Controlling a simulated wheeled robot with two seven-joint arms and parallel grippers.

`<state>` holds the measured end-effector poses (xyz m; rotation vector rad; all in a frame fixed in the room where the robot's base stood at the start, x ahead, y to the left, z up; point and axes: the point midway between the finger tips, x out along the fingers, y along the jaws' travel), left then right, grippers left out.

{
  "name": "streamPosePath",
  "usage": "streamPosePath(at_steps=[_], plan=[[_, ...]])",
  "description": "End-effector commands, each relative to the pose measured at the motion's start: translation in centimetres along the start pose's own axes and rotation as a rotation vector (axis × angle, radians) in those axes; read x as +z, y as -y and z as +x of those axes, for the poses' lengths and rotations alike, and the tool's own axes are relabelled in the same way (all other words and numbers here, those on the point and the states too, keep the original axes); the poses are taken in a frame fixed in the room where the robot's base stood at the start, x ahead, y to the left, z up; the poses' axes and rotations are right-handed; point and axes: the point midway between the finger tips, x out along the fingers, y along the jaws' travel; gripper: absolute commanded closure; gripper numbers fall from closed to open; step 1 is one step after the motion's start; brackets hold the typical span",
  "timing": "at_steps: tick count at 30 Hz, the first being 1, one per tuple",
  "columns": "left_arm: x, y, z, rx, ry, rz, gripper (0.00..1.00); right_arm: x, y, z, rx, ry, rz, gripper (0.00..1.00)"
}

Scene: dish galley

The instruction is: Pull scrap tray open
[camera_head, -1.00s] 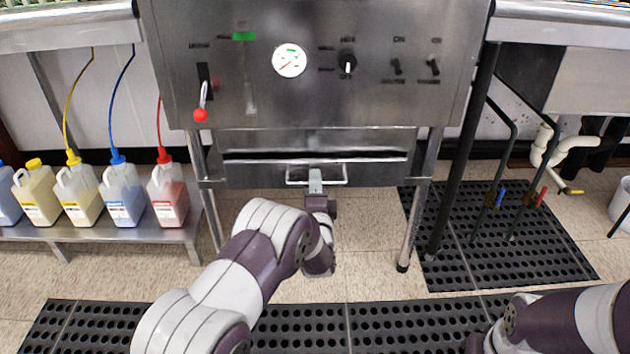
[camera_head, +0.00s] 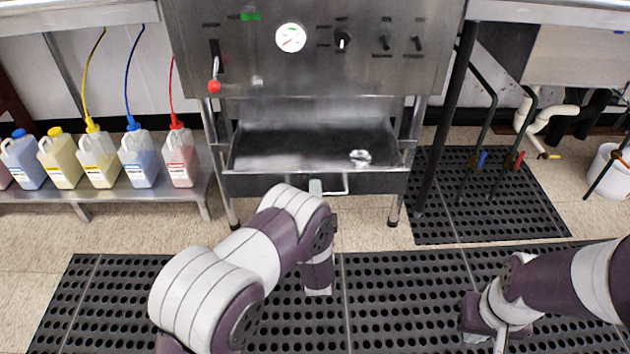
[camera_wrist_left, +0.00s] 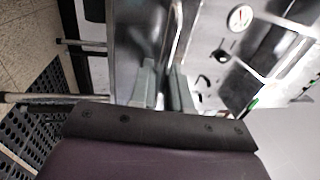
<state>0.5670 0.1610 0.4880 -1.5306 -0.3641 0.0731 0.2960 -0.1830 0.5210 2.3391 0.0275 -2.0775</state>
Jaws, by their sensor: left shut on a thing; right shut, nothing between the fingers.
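The scrap tray (camera_head: 250,185) is a dark metal drawer below the steel machine's control panel. It stands out toward me, and its inside shows, with a small pale round thing (camera_head: 360,157) at the right. A bar handle (camera_head: 345,186) runs along its front. My left gripper (camera_head: 316,187) is shut on the handle near its middle; my arm hides the handle's left part. In the left wrist view the left fingers (camera_wrist_left: 163,90) are close together at the handle. My right gripper (camera_head: 499,343) is low at the right, shut and empty, partly cut off by the frame edge.
The machine's panel (camera_head: 310,60) has a red-knobbed lever (camera_head: 214,86) and a gauge. Several chemical jugs (camera_head: 140,160) stand on a low shelf at the left. Machine legs (camera_head: 408,150) flank the tray. Black perforated mats (camera_head: 400,290) cover the floor. A white bucket (camera_head: 607,170) stands far right.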

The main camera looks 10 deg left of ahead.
Motion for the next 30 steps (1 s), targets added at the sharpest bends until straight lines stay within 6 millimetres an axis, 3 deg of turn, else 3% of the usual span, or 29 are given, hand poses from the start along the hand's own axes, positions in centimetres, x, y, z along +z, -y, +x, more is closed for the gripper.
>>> streamPosePath(at_steps=[12, 13, 14, 23, 26, 30], plan=[[-0.1, -0.1, -0.3, 0.002, -0.003, 0.001, 1.00, 0.0, 0.0, -0.1, 0.000, 0.000, 0.000, 1.00], [-0.1, -0.1, -0.3, 0.002, -0.003, 0.001, 0.76, 0.0, 0.0, -0.1, 0.000, 0.000, 0.000, 1.00], [-0.1, -0.1, -0.3, 0.002, -0.002, 0.001, 0.71, 0.0, 0.0, -0.1, 0.000, 0.000, 0.000, 1.00], [0.0, 0.0, -0.5, 0.001, -0.001, 0.000, 0.71, 0.0, 0.0, -0.3, 0.000, 0.000, 0.000, 1.00], [-0.1, 0.3, -1.7, 0.004, -0.003, 0.000, 0.71, -0.1, 0.0, -1.1, 0.000, 0.000, 0.000, 1.00], [-0.1, 0.5, -5.4, 0.006, -0.007, 0.004, 0.71, -0.3, 0.0, -2.8, 0.000, 0.000, 0.000, 1.00]])
